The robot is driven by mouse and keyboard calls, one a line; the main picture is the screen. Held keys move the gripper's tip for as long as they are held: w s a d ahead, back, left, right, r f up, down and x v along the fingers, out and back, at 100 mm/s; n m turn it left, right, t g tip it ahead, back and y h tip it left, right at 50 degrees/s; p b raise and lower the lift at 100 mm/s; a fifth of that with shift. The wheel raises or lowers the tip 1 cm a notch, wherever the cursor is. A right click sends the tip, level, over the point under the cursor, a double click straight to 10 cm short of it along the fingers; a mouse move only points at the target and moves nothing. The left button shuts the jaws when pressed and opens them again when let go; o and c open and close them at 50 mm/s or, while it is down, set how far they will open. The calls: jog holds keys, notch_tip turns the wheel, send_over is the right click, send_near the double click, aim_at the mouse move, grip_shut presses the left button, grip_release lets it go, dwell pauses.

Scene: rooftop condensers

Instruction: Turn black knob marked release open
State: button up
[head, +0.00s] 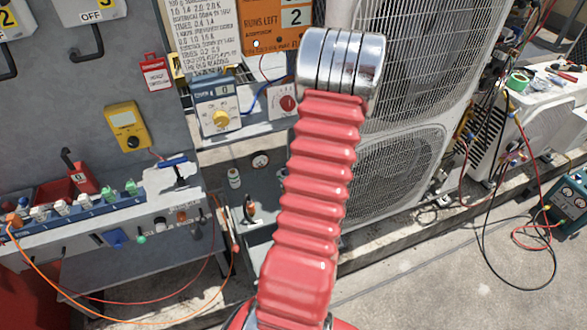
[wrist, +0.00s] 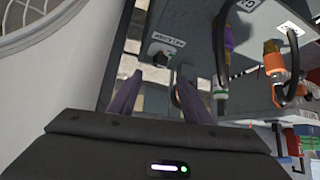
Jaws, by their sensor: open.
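A black knob (wrist: 159,56) sits on a grey panel in the wrist view, just beyond my fingertips. A white label with small dark lettering is beside it, too small to read surely. My gripper (wrist: 157,92) has two dark purple fingers spread apart, with nothing between them. The fingers point toward the knob, and I see no contact. My gripper is hidden in the head view.
A condenser with a fan grille (head: 395,170) stands close behind my arm. A grey bench (head: 150,215) with fittings is at the left. An orange cable and hoses hang near it. In the wrist view, coloured fittings (wrist: 272,62) and a black hose are at right.

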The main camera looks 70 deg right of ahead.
jog(key=shift+v, duration=2.1)
